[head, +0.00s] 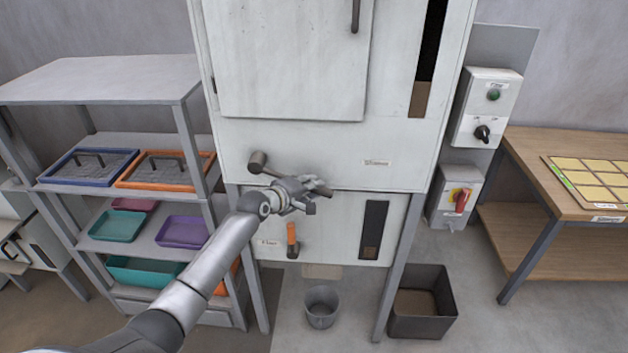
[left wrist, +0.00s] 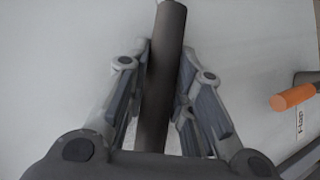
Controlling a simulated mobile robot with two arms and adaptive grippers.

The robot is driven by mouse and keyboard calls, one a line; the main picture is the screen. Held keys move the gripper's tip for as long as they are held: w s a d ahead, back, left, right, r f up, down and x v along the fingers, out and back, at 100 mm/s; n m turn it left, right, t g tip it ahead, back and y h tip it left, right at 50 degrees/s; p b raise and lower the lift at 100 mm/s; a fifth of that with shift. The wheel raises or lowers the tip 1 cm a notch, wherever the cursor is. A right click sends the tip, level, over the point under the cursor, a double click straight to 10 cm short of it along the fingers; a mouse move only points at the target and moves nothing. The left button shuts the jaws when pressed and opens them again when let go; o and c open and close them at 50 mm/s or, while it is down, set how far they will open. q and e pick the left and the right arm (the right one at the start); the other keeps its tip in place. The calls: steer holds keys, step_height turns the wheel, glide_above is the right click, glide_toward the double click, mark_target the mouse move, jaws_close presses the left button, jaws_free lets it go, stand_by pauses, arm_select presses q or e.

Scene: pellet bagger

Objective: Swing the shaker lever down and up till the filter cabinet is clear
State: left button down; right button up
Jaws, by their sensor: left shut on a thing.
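The filter cabinet (head: 300,140) is the large pale housing in the middle of the head view. The shaker lever (head: 258,161) shows as a dark grip end on its lower left front; the rest is hidden behind my gripper. My left gripper (head: 312,190) is in front of the cabinet's lower edge. In the left wrist view the dark round lever grip (left wrist: 166,70) lies between the two fingers, which are shut on it. A tall dark window slot (head: 428,55) at the cabinet's right has brown material at its bottom. My right gripper is not in view.
An orange flap handle (head: 291,236) sits just below my left gripper. A rack (head: 105,80) with several trays stands left. Switch boxes (head: 487,108) and a wooden table (head: 560,215) stand right. A grey bucket (head: 321,308) and a dark bin (head: 420,325) are on the floor.

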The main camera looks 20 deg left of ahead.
arm_select(q)
steer(key=shift+f, duration=0.15)
steer(key=c, duration=1.3)
jaws_free()
steer(key=shift+o, duration=0.2)
steer(key=shift+s, duration=0.1)
steer(key=v, duration=1.2)
steer(key=shift+c, duration=0.4)
